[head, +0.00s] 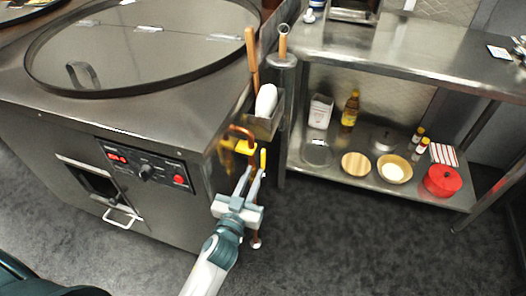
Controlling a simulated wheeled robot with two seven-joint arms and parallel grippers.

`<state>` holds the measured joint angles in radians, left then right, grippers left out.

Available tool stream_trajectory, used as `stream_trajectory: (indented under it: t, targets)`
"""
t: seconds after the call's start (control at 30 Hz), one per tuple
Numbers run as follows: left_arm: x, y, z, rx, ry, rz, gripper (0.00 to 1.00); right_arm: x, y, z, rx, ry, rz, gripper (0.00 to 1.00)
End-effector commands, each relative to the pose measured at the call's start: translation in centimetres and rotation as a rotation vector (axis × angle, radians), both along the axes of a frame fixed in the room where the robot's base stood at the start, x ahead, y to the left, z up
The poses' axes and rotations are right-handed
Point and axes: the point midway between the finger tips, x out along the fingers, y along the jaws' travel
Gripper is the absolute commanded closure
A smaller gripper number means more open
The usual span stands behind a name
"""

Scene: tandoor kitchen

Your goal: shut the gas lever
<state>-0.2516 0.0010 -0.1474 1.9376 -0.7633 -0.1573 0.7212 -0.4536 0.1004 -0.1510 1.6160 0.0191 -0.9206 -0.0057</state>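The gas lever (244,148) is yellow and sits on a copper pipe (241,130) at the right side of the steel tandoor cabinet. A narrow yellow piece (263,159) stands upright just right of it. My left gripper (254,172) is just below the lever, with its fingers pointing up at it. The two fingers are a little apart, with a narrow gap between them and nothing visibly held. One fingertip overlaps the upright yellow piece in the picture; I cannot tell whether they touch. The gripper hides part of the pipe. My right gripper is not in view.
The tandoor cabinet (60,130) with its round lid (150,45) fills the left. A holder (265,126) with wooden-handled tools hangs above the lever. A steel table (400,50) stands at right, its lower shelf holding bottles, bowls and a red pot (442,181).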

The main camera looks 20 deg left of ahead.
Motion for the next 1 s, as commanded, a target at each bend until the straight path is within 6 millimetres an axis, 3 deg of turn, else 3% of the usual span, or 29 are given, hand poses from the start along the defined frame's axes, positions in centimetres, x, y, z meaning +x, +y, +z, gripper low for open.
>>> stream_trajectory:
  t: [0.3,0.5,0.7,1.0]
  targets:
    - [5.8,-0.2,0.2,0.001,-0.002,0.0,0.83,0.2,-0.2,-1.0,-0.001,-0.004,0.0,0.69]
    - [8.4,-0.3,0.1,0.0,-0.001,0.0,0.83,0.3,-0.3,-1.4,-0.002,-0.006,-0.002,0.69]
    - [9.7,-0.3,0.1,0.001,-0.001,0.0,0.83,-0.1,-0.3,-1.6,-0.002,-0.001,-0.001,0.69]
    - [9.8,-0.3,0.0,0.0,0.0,0.0,0.83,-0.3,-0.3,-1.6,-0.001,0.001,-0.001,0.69]
